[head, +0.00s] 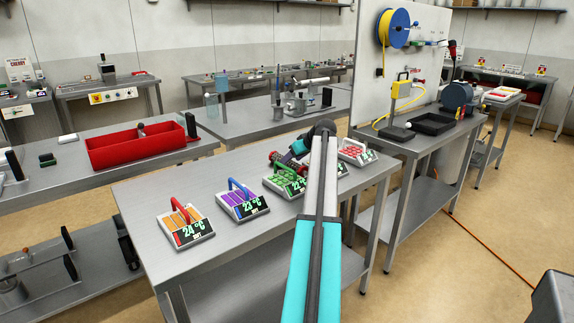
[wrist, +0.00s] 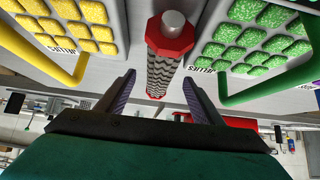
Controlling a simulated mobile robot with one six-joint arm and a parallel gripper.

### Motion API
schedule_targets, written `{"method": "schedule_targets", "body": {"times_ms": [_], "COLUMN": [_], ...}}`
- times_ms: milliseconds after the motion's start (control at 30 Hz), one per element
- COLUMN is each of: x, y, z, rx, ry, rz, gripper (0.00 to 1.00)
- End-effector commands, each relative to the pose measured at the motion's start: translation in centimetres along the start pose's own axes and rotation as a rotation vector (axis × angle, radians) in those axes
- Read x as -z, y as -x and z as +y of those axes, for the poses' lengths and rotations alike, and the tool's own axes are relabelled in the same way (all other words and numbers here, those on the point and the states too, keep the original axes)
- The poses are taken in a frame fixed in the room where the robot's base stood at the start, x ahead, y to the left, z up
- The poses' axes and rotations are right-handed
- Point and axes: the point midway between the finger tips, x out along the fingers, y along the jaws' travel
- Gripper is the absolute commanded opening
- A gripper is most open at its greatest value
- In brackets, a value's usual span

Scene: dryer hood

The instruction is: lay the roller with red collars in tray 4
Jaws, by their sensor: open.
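The roller with red collars (wrist: 171,62) has a dark textured body and a pale metal end. In the wrist view it lies between a green-celled tray (wrist: 245,45) and a yellow-celled tray (wrist: 70,25). My gripper (wrist: 158,80) is open, a finger on either side of the roller's far part; I cannot tell if they touch it. In the head view a red collar (head: 274,157) shows beside the green tray (head: 283,186), and my arm hides much of the area. I can read no tray number 4.
The steel table (head: 160,195) also holds an orange tray (head: 185,226) marked 24 °C, a purple tray (head: 241,204) marked 23 °C and a red-celled tray (head: 356,152). Their raised handles stand up. A red bin (head: 135,150) sits on another bench. The table's left back part is clear.

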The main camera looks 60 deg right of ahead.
Motion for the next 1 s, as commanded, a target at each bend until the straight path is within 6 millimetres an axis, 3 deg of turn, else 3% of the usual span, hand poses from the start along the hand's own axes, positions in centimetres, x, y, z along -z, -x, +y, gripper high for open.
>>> {"method": "schedule_targets", "body": {"times_ms": [233, 800, 1000], "x": [0.0, 0.0, 0.1], "y": [-2.3, -2.5, -2.5], "z": [0.0, -0.1, -0.1], "rx": [0.0, 0.0, 0.001], "ry": [0.0, 0.001, 0.001], "rz": [0.0, 0.0, 0.0], "gripper": [0.61, 0.61, 0.29]}}
